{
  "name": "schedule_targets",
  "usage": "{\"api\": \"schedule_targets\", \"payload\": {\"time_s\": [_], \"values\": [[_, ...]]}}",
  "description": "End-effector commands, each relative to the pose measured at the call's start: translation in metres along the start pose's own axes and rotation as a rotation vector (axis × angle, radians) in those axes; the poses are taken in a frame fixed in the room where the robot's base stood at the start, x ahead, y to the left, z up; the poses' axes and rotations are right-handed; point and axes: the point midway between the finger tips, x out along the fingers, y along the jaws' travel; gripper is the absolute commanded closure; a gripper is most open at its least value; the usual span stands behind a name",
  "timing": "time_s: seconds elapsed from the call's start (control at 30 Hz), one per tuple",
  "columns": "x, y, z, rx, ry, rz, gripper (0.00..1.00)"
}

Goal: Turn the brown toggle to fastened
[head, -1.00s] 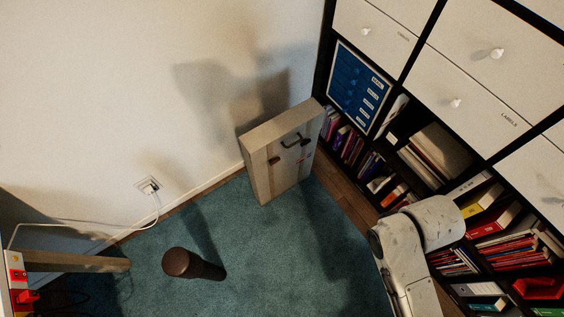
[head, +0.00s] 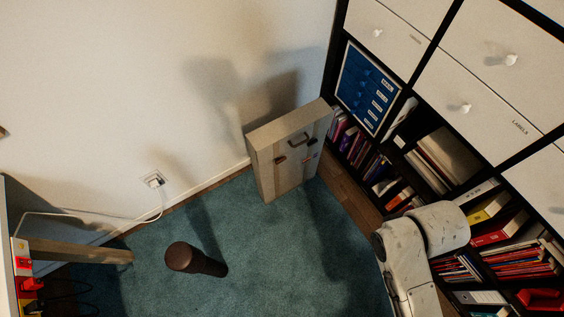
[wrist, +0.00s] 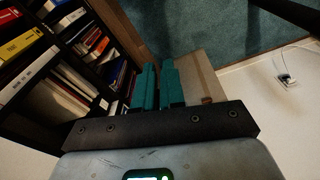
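A beige case (head: 264,178) stands upright on the carpet near the wall corner. On it is a dark carry handle (head: 300,139), with a brown toggle (head: 281,159) left of it and another small brown piece (head: 312,142) to its right. Which way the toggle is turned is too small to tell. My gripper (wrist: 158,66) shows in the wrist view as two teal fingers close together, with a narrow gap between them. The case (wrist: 203,75) lies behind and beside the fingertips. In the head view the gripper is hidden.
A dark shelf with books, binders and white drawers (head: 489,91) lines the right side. A brown post (head: 184,257) stands on the blue-green carpet (head: 300,260). A power strip (head: 24,270) and cable are at the left, and a wall socket (head: 154,180) is behind. Carpet before the case is clear.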

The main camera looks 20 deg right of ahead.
Motion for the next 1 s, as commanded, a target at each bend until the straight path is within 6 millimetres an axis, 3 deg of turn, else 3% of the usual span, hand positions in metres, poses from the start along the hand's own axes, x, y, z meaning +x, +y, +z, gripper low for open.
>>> {"api": "schedule_targets", "payload": {"time_s": [0.17,0.3,0.57,0.7,1.0], "values": [[0.052,0.004,-0.031,0.035,0.118,0.034,0.73],[0.110,0.010,-0.077,0.073,0.304,0.079,0.60],[0.193,0.006,-0.160,0.079,0.677,0.115,0.35],[0.227,-0.007,-0.195,0.046,0.875,0.093,0.23],[0.285,-0.063,-0.240,-0.090,1.260,-0.067,0.23]]}}
